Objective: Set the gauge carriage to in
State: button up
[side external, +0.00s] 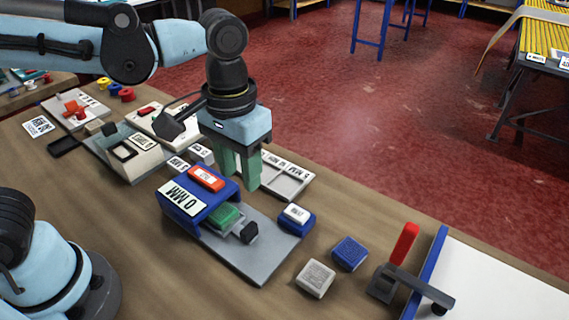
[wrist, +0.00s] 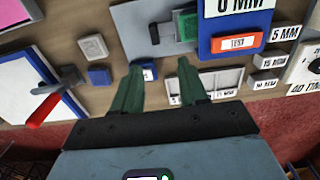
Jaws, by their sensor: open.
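The gauge is a blue housing (side external: 172,212) labelled 0 MM with a red TEST button (side external: 206,178) on top, standing on a grey base plate (side external: 262,262). What looks like its carriage is a green block (side external: 224,214) partly under the housing, with a black knob (side external: 249,232) outside on the plate. In the wrist view the green block (wrist: 186,28) and knob (wrist: 155,34) lie beyond my fingers. My gripper (side external: 238,178) is open and empty, fingers down, behind the housing in the side view. In the wrist view my gripper (wrist: 160,68) is apart from the knob.
A blue block with a white labelled top (side external: 296,216) sits by the plate's right edge. A blue block (side external: 350,253) and a pale block (side external: 316,278) lie nearby. A grey tray (side external: 288,178) is behind my gripper. A red-handled lever (side external: 404,244) stands at right.

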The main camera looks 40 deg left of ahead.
aim_at(248, 227)
jog(key=shift+s+d+f, duration=0.1)
jog(key=shift+d+f, duration=0.05)
jog(key=shift+f, duration=1.9)
jog(key=shift+s+d+f, duration=0.1)
jog(key=shift+d+f, duration=0.1)
jog(key=shift+f, duration=1.85)
jog(key=shift+s+d+f, duration=0.1)
jog(key=shift+d+f, duration=0.05)
jog(key=shift+f, duration=1.9)
jog(key=shift+c, duration=0.4)
grip_shut()
jog(key=shift+a, duration=0.1)
